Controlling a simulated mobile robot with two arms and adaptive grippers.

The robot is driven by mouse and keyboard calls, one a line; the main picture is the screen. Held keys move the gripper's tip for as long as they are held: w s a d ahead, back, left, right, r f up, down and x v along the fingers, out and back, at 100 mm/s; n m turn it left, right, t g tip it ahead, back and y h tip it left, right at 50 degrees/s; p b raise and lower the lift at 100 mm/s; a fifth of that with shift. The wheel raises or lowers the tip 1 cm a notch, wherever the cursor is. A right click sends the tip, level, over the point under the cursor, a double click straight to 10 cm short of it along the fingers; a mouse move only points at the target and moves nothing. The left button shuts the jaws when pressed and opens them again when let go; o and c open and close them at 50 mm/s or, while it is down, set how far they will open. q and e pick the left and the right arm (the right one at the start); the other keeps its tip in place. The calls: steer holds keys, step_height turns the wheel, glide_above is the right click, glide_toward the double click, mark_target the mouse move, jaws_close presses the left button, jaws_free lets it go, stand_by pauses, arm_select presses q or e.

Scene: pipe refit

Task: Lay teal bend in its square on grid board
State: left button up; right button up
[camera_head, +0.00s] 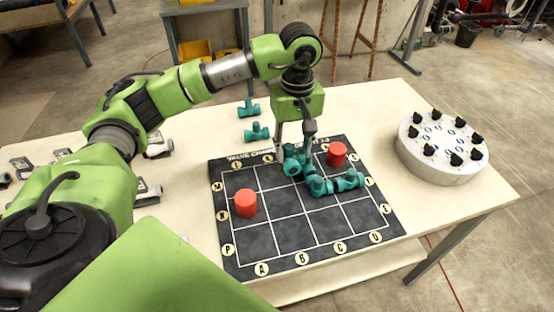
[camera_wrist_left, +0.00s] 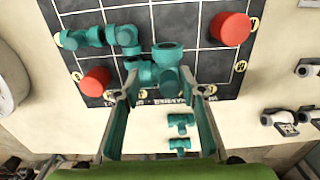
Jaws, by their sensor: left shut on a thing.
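My left gripper (camera_head: 296,148) is shut on a teal bend (camera_head: 293,166) over the upper middle of the dark grid board (camera_head: 262,238). In the left wrist view the teal bend (camera_wrist_left: 165,55) sits between the fingertips of my left gripper (camera_wrist_left: 160,88), one opening facing the camera. I cannot tell whether the bend touches the board. Other joined-looking teal pipe pieces (camera_head: 320,186) lie right beside it on the board; they also show in the left wrist view (camera_wrist_left: 125,37). My right gripper is not in view.
Red cylinders stand on the board at left (camera_head: 245,204) and upper right (camera_head: 336,154). Teal tees (camera_head: 256,133) lie on the table behind the board. A round white stand with black knobs (camera_head: 440,160) is at right. The board's front squares are clear.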

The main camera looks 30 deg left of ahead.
arm_select(q)
steer(key=a+f, duration=0.2)
steer(key=w+a+f+p, duration=0.1)
steer(key=a+f, duration=0.1)
steer(key=f, duration=0.1)
steer(key=shift+w+a+f, duration=0.2)
steer(key=shift+a+f, duration=0.05)
steer(key=shift+a, duration=0.15)
steer(key=f, duration=0.2)
steer(key=a+f+p, duration=0.1)
steer(key=shift+f, duration=0.35)
steer(key=shift+w+d+f, duration=0.1)
steer(key=shift+f, duration=0.05)
steer(key=shift+f, duration=0.1)
steer(key=o, duration=0.7)
steer(key=shift+f, duration=0.1)
steer(key=shift+o, duration=0.6)
